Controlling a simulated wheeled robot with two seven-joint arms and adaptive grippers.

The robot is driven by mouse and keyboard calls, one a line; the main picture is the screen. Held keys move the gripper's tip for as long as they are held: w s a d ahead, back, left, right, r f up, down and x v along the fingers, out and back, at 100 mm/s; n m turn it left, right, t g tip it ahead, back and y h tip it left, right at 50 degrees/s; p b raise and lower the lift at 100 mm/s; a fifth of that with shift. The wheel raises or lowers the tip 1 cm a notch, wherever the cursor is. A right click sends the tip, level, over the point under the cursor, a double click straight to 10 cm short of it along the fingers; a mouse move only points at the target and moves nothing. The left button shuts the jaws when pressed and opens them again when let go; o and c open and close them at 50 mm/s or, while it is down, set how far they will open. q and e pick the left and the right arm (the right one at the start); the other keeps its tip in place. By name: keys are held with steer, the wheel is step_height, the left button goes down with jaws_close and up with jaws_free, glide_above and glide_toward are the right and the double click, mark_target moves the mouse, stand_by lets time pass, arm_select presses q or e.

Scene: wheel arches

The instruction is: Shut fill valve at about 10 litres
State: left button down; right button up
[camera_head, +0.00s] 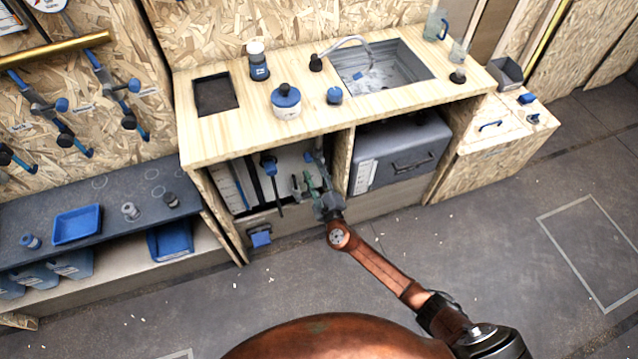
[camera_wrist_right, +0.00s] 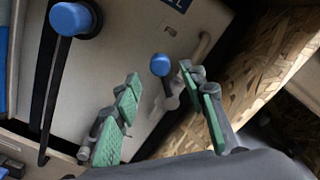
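My right gripper (camera_head: 306,181) reaches into the open bay under the wooden counter. In the right wrist view the right gripper (camera_wrist_right: 160,76) is open, its two green-padded fingers apart with nothing held. A small blue knob (camera_wrist_right: 160,64) on a grey stem shows beyond and between the fingertips; contact is not visible. A larger blue knob (camera_wrist_right: 72,19) with a long dark lever is left of the fingers; in the head view this lever (camera_head: 268,164) hangs left of the gripper. A pale panel with a scale strip (camera_head: 240,186) stands behind. I cannot tell the level or which knob is the fill valve. My left gripper is out of view.
A wooden divider (camera_head: 342,163) stands close right of the gripper, with a grey case (camera_head: 400,150) beyond it. The counter (camera_head: 225,128) overhangs the bay and carries a sink (camera_head: 385,72) and several containers. A blue fitting (camera_head: 261,238) sits low at the front. The floor in front is clear.

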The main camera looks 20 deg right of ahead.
steer(key=s, duration=0.6)
steer(key=shift+s, duration=0.2)
steer(key=shift+d, duration=0.1)
